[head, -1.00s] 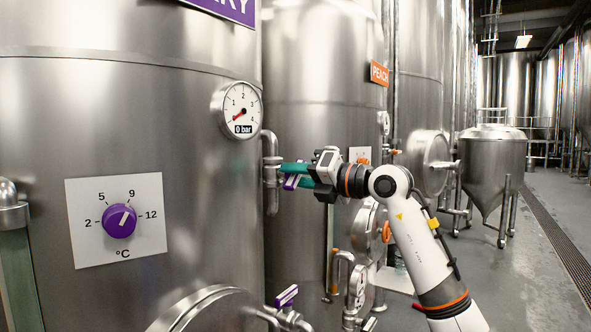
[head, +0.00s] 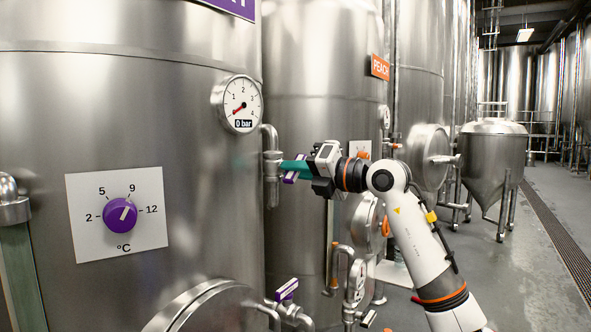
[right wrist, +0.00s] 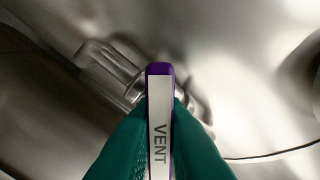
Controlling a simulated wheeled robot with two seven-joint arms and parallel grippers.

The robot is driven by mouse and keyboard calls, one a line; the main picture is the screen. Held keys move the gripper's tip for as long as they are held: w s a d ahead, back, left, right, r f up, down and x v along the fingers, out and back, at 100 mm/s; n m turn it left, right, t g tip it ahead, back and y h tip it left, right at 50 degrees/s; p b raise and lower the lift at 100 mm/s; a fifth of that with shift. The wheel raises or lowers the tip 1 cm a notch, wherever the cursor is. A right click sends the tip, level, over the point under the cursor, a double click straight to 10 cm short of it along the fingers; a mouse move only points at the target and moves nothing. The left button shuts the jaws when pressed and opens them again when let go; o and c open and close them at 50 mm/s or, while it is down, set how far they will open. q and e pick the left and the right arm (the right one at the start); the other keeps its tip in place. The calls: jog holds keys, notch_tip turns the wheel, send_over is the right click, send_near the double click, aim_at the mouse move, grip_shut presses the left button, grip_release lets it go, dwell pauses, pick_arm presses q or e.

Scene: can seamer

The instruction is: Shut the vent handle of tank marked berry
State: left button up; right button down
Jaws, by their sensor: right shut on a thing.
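The near tank (head: 180,180) carries a purple sign (head: 235,8), cut off at the top edge so its word is not readable now. A vertical vent pipe (head: 271,190) stands at its right side. The purple vent handle (head: 290,179) sits beside this pipe, mostly covered by the green fingers. My right gripper (head: 294,170) is shut on the vent handle. In the right wrist view the handle (right wrist: 159,120) shows a white face reading VENT, with a green finger against each side. My left gripper is out of view.
A gauge (head: 238,104) reading 0 bar and a purple temperature knob (head: 120,215) are on the near tank. Another purple handle (head: 286,290) is low down. The peach tank (head: 315,130) stands close behind. Floor (head: 500,280) is clear at right.

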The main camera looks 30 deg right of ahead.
jog(key=m+p, duration=0.1)
jog(key=m, duration=0.3)
jog(key=shift+r+m, duration=0.1)
jog(key=shift+m, duration=0.3)
jog(key=shift+m+p, duration=0.3)
jog(key=shift+m, duration=1.3)
jog(key=c, duration=1.5)
grip_release()
